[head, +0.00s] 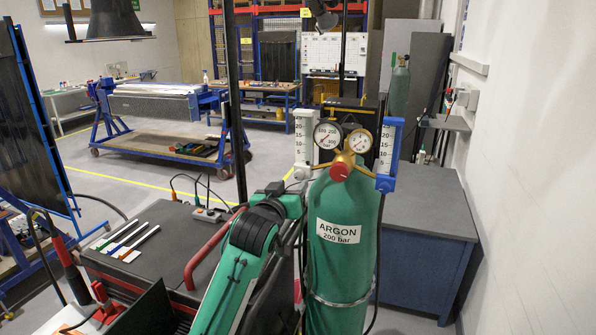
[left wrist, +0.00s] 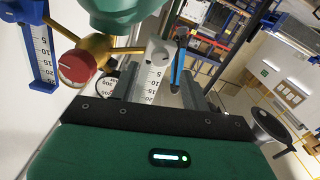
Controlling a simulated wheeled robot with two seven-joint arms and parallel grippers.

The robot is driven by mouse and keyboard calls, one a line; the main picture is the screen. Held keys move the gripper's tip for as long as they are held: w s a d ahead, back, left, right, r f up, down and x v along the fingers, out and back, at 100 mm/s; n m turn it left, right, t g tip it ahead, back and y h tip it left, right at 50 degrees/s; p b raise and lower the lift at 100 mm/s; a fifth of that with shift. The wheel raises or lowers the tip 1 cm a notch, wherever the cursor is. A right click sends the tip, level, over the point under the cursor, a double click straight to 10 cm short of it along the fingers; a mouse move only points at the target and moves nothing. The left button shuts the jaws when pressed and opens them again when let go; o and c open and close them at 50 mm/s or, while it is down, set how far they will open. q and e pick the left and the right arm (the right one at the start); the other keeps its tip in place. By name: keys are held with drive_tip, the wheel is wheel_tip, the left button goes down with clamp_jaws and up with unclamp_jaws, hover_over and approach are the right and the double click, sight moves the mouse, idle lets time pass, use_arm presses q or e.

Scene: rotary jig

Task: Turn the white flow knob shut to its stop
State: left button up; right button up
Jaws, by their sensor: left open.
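The white flow knob (head: 302,171) is at the foot of the left, white flowmeter (head: 304,135) on the argon regulator. In the left wrist view the white knob (left wrist: 157,51) shows just beyond the fingertips, in line with the gap between them. My left gripper (left wrist: 158,76) is open, one dark finger on each side of the flowmeter's scale as seen from the wrist. I cannot tell whether a finger touches the knob. In the head view my left gripper (head: 291,200) is beside the green cylinder, just below the knob, its fingertips unclear. My right gripper is not in view.
The green argon cylinder (head: 340,270) stands close to my gripper. The regulator has a red knob (head: 340,171), two gauges (head: 328,135) and a blue flowmeter (head: 387,155) on the right. A dark cart top (head: 170,250) and a blue cabinet (head: 425,250) flank the cylinder.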

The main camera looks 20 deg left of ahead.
sight(299, 177)
use_arm(q)
drive_tip(key=w+p, duration=0.1)
drive_tip(key=w, duration=0.2)
drive_tip(key=shift+w+r+p, duration=0.15)
drive_tip(key=shift+w+p, duration=0.15)
drive_tip(key=shift+w, duration=0.9)
drive_tip(key=c, duration=1)
